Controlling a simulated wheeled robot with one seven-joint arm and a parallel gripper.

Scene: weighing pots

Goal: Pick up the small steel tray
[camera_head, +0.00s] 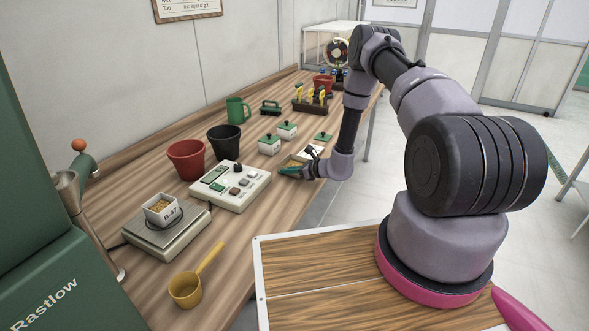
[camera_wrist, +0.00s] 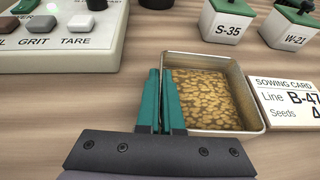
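The small steel tray (camera_wrist: 245,97) is a square, thin-walled tray with tan seeds in it. In the head view the tray (camera_head: 293,161) is partly hidden by my gripper (camera_head: 287,171) at the table's right edge. In the wrist view my gripper (camera_wrist: 161,74) has its two green fingers close together at the tray's left wall, one outside and one inside. The fingers look shut on that wall, with only a thin gap between them. The tray looks level; I cannot tell whether it touches the table.
A sowing card (camera_wrist: 289,100) lies right of the tray. Green-lidded pots S-35 (camera_wrist: 228,22) and W-21 (camera_wrist: 290,28) stand behind it. A control panel (camera_head: 233,186) is to the left, then a scale (camera_head: 165,240) bearing pot B-47 (camera_head: 160,208). A yellow scoop (camera_head: 186,290) lies in front.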

